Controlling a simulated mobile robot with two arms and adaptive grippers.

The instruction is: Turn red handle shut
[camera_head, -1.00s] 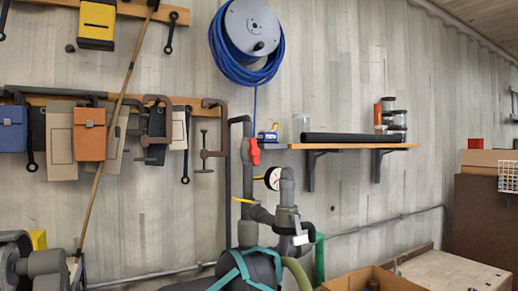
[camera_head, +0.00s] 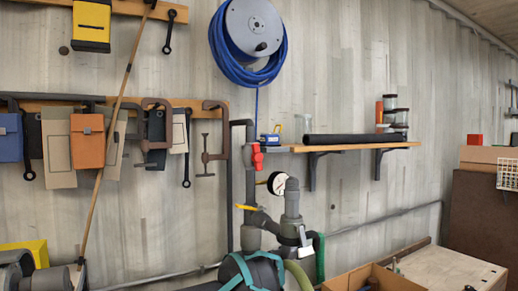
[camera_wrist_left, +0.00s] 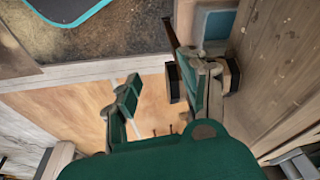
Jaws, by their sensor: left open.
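The red handle (camera_head: 257,157) is in the head view, upright on a dark vertical pipe left of the wall shelf. A yellow handle (camera_head: 247,207) and a round white gauge (camera_head: 277,183) sit lower on the same grey pipework (camera_head: 292,215). The red handle does not show in that view.
A wooden shelf (camera_head: 350,147) with a black tube and jars is right of the handle. A blue hose reel (camera_head: 253,27) hangs above. Clamps and pouches hang at left, with a slanted wooden pole (camera_head: 113,125). A cardboard box (camera_head: 373,279) is at lower right.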

